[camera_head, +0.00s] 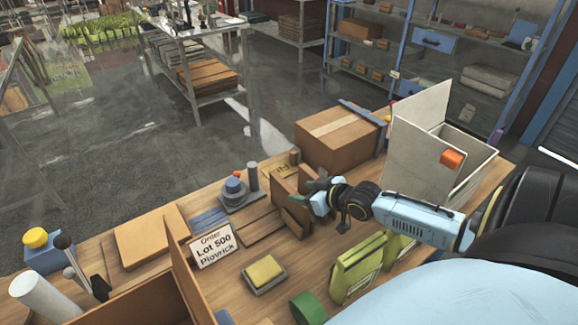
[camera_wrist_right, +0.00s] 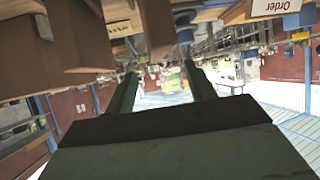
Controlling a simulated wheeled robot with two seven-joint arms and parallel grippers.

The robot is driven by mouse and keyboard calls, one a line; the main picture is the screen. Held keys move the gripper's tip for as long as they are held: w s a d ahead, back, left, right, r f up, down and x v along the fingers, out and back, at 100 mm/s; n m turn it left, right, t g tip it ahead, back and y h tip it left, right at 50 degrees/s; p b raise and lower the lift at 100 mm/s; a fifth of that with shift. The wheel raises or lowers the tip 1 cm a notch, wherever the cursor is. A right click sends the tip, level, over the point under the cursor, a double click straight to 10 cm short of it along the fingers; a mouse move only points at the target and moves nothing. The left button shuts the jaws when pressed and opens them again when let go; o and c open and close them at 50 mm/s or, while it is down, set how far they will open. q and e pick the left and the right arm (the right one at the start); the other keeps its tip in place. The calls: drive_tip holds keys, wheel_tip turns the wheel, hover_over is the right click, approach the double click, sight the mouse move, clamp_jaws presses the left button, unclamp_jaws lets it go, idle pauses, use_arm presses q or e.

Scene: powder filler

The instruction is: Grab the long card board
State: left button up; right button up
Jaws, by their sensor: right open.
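My right gripper (camera_head: 318,198) is open at the small brown cardboard piece with upright panels (camera_head: 287,187), near the middle of the table. In the right wrist view, which is upside down, the gripper's two dark green fingers (camera_wrist_right: 160,82) are apart. A brown board (camera_wrist_right: 157,25) shows above the gap between them; I cannot tell whether they touch it. Long flat brown strips (camera_head: 247,234) lie on the table left of the gripper. I cannot tell which piece is the long card board. My left gripper is not in view.
A taped cardboard box (camera_head: 338,143) stands behind my right gripper. A white open box (camera_head: 425,160) stands to the right. A white order sign (camera_head: 212,245), a yellow sponge-like block (camera_head: 264,271) and green pouches (camera_head: 357,268) crowd the near table.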

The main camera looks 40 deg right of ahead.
sight(291, 190)
drive_tip(key=shift+d+b+x, duration=0.2)
drive_tip(key=shift+b+x, duration=0.3)
drive_tip(key=shift+x, duration=2.5)
drive_tip(key=shift+f, duration=0.1)
clamp_jaws()
